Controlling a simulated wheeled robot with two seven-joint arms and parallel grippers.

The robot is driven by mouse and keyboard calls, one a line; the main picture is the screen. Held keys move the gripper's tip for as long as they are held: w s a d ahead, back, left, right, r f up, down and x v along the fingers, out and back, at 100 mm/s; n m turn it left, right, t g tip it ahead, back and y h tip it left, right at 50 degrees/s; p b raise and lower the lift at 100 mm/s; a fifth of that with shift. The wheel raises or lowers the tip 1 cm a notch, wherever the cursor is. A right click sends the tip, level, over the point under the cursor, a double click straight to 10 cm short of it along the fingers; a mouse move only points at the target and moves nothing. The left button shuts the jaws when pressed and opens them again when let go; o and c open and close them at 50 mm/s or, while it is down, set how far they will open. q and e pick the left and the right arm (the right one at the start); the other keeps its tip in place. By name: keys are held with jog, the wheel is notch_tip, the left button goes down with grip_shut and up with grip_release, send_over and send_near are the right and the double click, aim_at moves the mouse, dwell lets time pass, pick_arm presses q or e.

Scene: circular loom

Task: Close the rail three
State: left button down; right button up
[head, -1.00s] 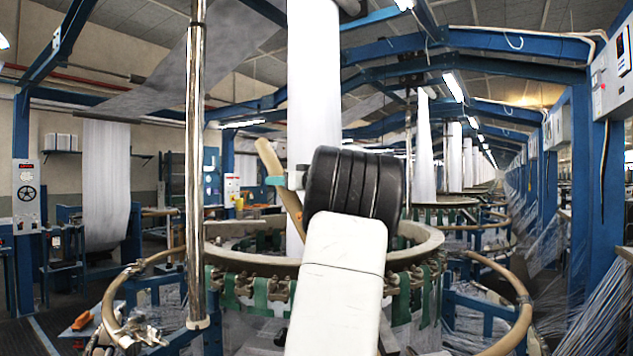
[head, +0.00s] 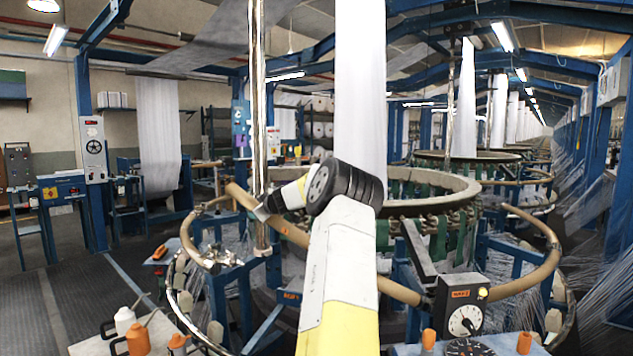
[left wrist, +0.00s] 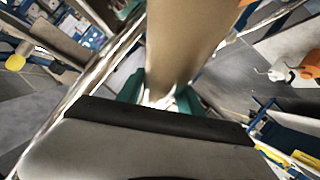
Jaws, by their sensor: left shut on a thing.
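The tan tubular rail (head: 240,196) slants down to the right from its upper end, passes behind my left arm and shows again on the other side, low beside the black control box. My left gripper (head: 262,212) is at the rail's upper left part, shut on it. In the left wrist view the rail (left wrist: 188,42) rises between the green fingers of the left gripper (left wrist: 162,96). Their exact contact is partly hidden by the wrist housing. My right gripper is not in view.
The loom's round ring (head: 440,183) stands behind my arm. Another curved tan rail (head: 186,236) is at left and one at right (head: 553,247). A chrome post (head: 257,100) rises close behind the gripper. The control box (head: 461,304) stands at lower right. Open floor (head: 70,290) lies left.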

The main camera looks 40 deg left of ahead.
pick_arm(q)
jog(key=s+a+f+n+h, duration=0.1)
jog(key=s+a+f, duration=0.1)
jog(key=f, duration=1.2)
jog(key=s+a+f+n+t+h, duration=0.1)
jog(key=s+a+f+n+h, duration=0.1)
jog(key=f, duration=1.3)
jog(key=shift+s+a, duration=0.2)
jog(key=shift+a, duration=0.2)
jog(key=shift+f, duration=0.1)
jog(key=c, duration=0.9)
grip_release()
jog(key=shift+f, duration=0.1)
jog(key=shift+o, duration=0.7)
jog(key=shift+w+a, duration=0.1)
jog(key=shift+r, duration=0.25)
jog(key=shift+r, duration=0.1)
